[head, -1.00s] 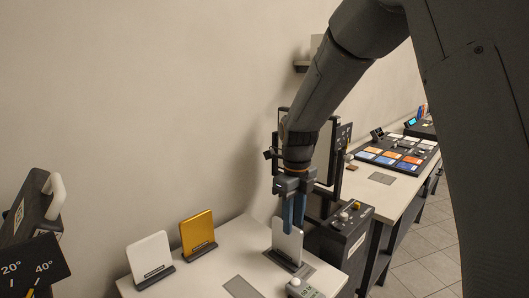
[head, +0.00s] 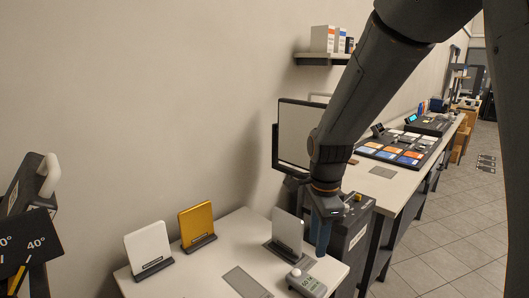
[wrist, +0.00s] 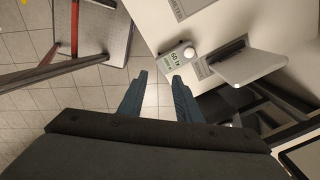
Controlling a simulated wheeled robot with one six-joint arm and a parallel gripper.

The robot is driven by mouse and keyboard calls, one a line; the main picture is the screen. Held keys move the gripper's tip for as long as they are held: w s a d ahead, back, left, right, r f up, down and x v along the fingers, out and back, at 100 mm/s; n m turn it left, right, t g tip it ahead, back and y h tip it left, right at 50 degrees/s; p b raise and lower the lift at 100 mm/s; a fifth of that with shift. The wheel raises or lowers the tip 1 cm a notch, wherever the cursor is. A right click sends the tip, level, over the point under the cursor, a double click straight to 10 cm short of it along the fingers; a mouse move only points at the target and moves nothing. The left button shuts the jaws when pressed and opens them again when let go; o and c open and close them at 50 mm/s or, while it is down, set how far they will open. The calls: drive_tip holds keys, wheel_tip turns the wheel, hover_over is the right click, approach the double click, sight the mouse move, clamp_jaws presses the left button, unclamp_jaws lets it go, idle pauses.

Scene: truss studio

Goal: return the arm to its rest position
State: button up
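My arm reaches down from the upper right in the head view. My gripper (head: 322,238) hangs above the right edge of the white table (head: 222,248), to the right of a light grey plate (head: 288,230) standing upright in a dark stand. In the wrist view my gripper (wrist: 159,82) shows two blue fingers spread apart with nothing between them. The grey plate (wrist: 245,65) is to the right of the fingers there, clear of them.
A white plate (head: 148,245) and a yellow plate (head: 197,224) stand on the table. A small display device with a knob (head: 307,283) sits at its front edge. A dark box (head: 346,235) and a framed panel (head: 296,135) are close to my arm. Open floor (head: 445,235) lies right.

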drive_tip(key=s+d+f+n+b, duration=0.5)
drive_tip(key=s+f+n, duration=0.3)
drive_tip(key=n, duration=0.8)
drive_tip(key=shift+s+d+f+t, duration=0.3)
drive_tip(key=shift+s+d+t, duration=0.15)
drive_tip(key=shift+s, duration=1.2)
